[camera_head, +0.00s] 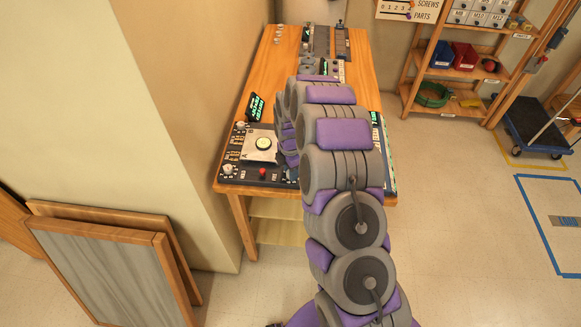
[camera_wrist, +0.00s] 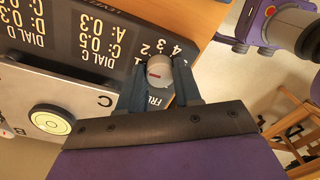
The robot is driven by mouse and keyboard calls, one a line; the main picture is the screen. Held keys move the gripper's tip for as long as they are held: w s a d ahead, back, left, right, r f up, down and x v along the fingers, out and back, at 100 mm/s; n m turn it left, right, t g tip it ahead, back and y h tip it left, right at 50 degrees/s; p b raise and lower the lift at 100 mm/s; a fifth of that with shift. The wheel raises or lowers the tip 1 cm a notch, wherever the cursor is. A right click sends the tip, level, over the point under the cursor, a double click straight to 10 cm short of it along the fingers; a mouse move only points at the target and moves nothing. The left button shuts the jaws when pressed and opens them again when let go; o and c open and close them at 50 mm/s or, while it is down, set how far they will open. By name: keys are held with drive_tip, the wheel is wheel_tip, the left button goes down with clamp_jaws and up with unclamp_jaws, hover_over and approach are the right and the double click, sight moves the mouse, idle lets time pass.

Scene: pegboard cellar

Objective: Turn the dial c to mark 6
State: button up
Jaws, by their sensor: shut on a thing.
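In the wrist view a round grey dial knob (camera_wrist: 160,70) with a red mark stands on a dark panel (camera_wrist: 62,38). Printed numbers 1 to 4 show beside it; any further marks are hidden by the knob and my gripper. My gripper (camera_wrist: 158,84) is shut on this knob, one dark finger on each side. The panel carries white printed lines that name dials C and D. I cannot read a letter for the held knob itself. In the head view my arm hides the knob and the gripper's fingers.
The wooden workbench (camera_head: 285,62) stands against the wall. A pale plate (camera_head: 248,152) with a round green-yellow disc (camera_head: 264,143) and a small red knob (camera_head: 263,171) are near its front edge. Framed boards (camera_head: 105,275) lean at lower left. A shelf rack (camera_head: 470,65) stands right, with open floor between.

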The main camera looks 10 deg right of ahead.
drive_tip(key=m, duration=0.2)
drive_tip(key=m+p, duration=0.2)
drive_tip(key=m, duration=0.1)
drive_tip(key=shift+w+r+m, duration=0.25)
drive_tip(key=shift+m, duration=0.05)
drive_tip(key=m+p, duration=0.1)
drive_tip(key=m, duration=0.4)
drive_tip(key=shift+p, duration=0.3)
drive_tip(key=m+p, duration=0.1)
drive_tip(key=m, duration=0.4)
drive_tip(key=shift+s+f+m, duration=0.1)
drive_tip(key=shift+m, duration=0.3)
drive_tip(key=m+p, duration=0.1)
drive_tip(key=m, duration=0.4)
drive_tip(key=shift+m, duration=0.3)
drive_tip(key=m, duration=0.9)
drive_tip(key=shift+f+m, duration=0.1)
drive_tip(key=shift+m, duration=0.3)
drive_tip(key=m+b, duration=0.1)
drive_tip(key=m, duration=0.4)
drive_tip(key=shift+m+t+b, duration=0.3)
drive_tip(key=shift+m+b, duration=0.55)
drive_tip(key=shift+m, duration=1.65)
